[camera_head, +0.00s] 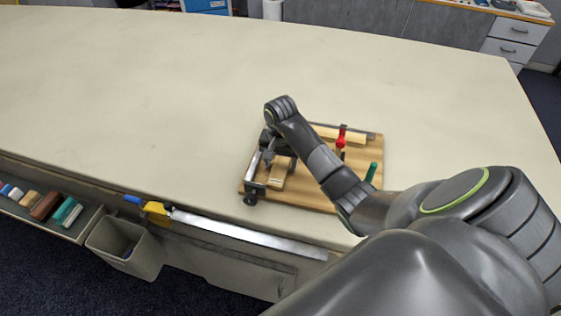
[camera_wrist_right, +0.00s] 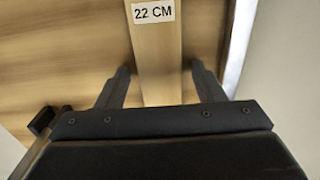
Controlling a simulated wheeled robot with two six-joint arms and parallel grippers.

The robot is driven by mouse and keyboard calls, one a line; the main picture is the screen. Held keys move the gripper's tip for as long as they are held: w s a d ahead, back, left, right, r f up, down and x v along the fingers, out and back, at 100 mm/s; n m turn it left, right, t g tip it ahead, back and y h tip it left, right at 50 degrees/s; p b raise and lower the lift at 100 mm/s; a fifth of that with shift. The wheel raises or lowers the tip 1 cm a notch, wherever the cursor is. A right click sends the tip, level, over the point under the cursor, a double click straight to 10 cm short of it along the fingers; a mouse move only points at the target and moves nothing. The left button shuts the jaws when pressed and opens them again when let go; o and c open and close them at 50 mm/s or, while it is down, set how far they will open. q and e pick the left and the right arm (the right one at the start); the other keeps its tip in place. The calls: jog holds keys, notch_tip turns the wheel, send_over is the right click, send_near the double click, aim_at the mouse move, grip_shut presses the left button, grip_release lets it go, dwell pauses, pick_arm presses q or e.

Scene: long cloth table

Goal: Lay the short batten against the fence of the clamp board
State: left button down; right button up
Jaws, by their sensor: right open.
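The wooden clamp board (camera_head: 318,187) lies near the table's front edge. A pale batten (camera_head: 279,173), labelled 22 CM, shows on its left part; in the right wrist view this batten (camera_wrist_right: 158,60) runs between my open fingers. A strip of board separates it from a metal strip (camera_wrist_right: 240,45) to its right. Another pale batten (camera_head: 350,136) lies along the metal strip at the board's back edge. I cannot tell which strip is the fence. My right gripper (camera_head: 276,158) is low over the left part, its fingertips unclear there. My left gripper is out of view.
A red-handled clamp (camera_head: 341,137) and a green handle (camera_head: 371,172) stand on the board. A yellow and blue bar clamp (camera_head: 158,212) is along the front edge. A bin (camera_head: 125,250) and block tray (camera_head: 45,205) are at lower left. The left tabletop is clear.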

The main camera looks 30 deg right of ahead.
aim_at(281, 164)
jog(key=shift+r, duration=0.35)
notch_tip(281, 164, up, 5)
jog(key=shift+r, duration=0.15)
notch_tip(281, 164, up, 6)
jog(key=p, duration=0.6)
jog(key=shift+r, duration=0.15)
